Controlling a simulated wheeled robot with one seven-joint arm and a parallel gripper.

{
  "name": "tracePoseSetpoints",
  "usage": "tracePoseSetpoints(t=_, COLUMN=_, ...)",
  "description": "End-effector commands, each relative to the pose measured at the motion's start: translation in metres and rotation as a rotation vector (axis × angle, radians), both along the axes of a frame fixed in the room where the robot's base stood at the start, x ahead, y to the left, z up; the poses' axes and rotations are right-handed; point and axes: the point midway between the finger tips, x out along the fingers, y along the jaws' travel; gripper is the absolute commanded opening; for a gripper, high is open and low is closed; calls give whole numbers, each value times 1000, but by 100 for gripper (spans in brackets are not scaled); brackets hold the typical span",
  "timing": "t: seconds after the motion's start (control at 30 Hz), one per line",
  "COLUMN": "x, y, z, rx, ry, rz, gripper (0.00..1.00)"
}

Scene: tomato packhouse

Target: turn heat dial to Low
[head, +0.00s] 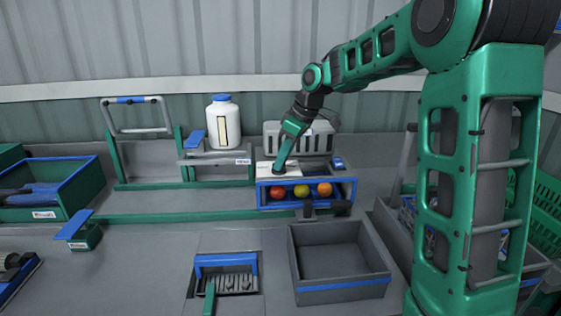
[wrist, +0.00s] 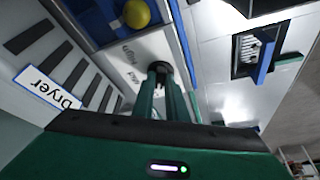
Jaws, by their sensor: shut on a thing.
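The dark round heat dial (wrist: 158,69) sits on a pale panel (wrist: 145,50) in the wrist view. My gripper (wrist: 160,82) is shut on the dial, its two green fingers at either side of it. "High" is printed beside the dial, with another small label nearby that I cannot read surely. The dial's pointer and any Low mark are hidden. In the head view my gripper (head: 279,168) reaches down onto the white top panel (head: 291,173) of the dryer unit, and its fingers cover the dial. A "Dryer" label (wrist: 47,88) lies beside grey slots in the wrist view.
A blue-edged rack (head: 262,194) with red, yellow-green and orange tomatoes is just in front of the panel. A slotted grey housing (head: 300,134) stands behind it. A white bottle (head: 222,125) stands left. An empty grey bin (head: 340,290) and a slotted tray (head: 226,262) are nearer.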

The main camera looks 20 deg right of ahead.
Motion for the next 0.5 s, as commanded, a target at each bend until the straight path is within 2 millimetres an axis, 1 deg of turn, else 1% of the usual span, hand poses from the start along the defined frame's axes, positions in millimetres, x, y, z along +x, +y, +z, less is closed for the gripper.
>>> tracePoseSetpoints(t=0.1, x=1, y=-2, z=1, rx=-2, ry=-5, rz=-5, gripper=0)
tracePoseSetpoints(t=0.13, x=1, y=-2, z=1, rx=-2, ry=-5, rz=-5, gripper=17)
tracePoseSetpoints(t=0.2, x=1, y=-2, z=1, rx=-1, ry=-4, rz=-5, gripper=31)
tracePoseSetpoints(t=0.5, x=0, y=-1, z=1, rx=-1, ry=-2, rz=-3, gripper=31)
